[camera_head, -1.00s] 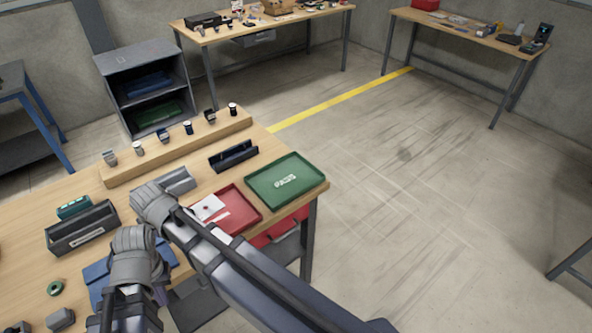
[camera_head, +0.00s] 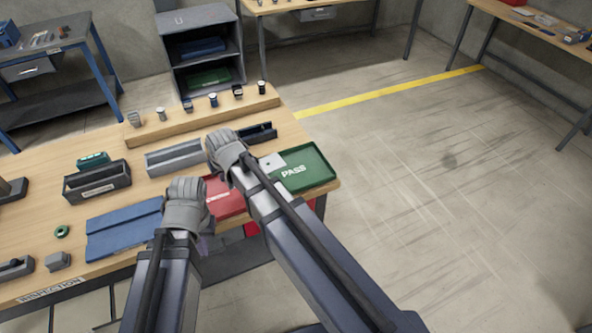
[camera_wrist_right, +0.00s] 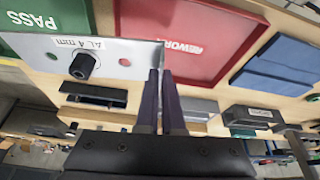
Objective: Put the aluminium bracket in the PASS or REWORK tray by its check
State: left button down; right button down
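The aluminium bracket (camera_wrist_right: 95,57) is a pale flat plate marked "AL 4 mm", with a black round part, a red spot and a greenish spot. My right gripper (camera_wrist_right: 162,78) is shut on its edge. In the head view the bracket (camera_head: 272,164) is over the left corner of the green PASS tray (camera_head: 318,180). The red REWORK tray (camera_head: 226,207) is partly hidden behind my arms; it also shows in the right wrist view (camera_wrist_right: 205,70). My left gripper (camera_head: 185,207) is between the blue mat and the red tray; its fingers are hidden.
A blue mat (camera_head: 115,232) lies left of the red tray. A grey holder (camera_head: 174,158) and a black holder (camera_head: 258,133) stand behind the trays. A wooden rail (camera_head: 185,125) with several small parts runs along the back. A dark labelled bin (camera_head: 97,183) is at left.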

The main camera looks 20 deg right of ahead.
jog(key=r+m+p, duration=0.1)
jog(key=r, duration=0.1)
send_over(269, 171)
jog(key=w+d, duration=0.1)
jog(key=w, duration=0.3)
jog(key=shift+w+f+h, duration=0.1)
jog(key=shift+f+h, duration=0.1)
jog(key=shift+h, duration=0.1)
notch_tip(269, 171, down, 6)
jog(key=b, duration=0.6)
jog(key=shift+f, duration=0.2)
jog(key=shift+f, duration=0.1)
notch_tip(269, 171, down, 3)
jog(key=b, duration=0.3)
jog(key=shift+f+b, duration=0.2)
jog(key=shift+b, duration=0.15)
jog(key=shift+f+b, duration=0.45)
jog(key=shift+a+f, duration=0.1)
jog(key=shift+f, duration=0.1)
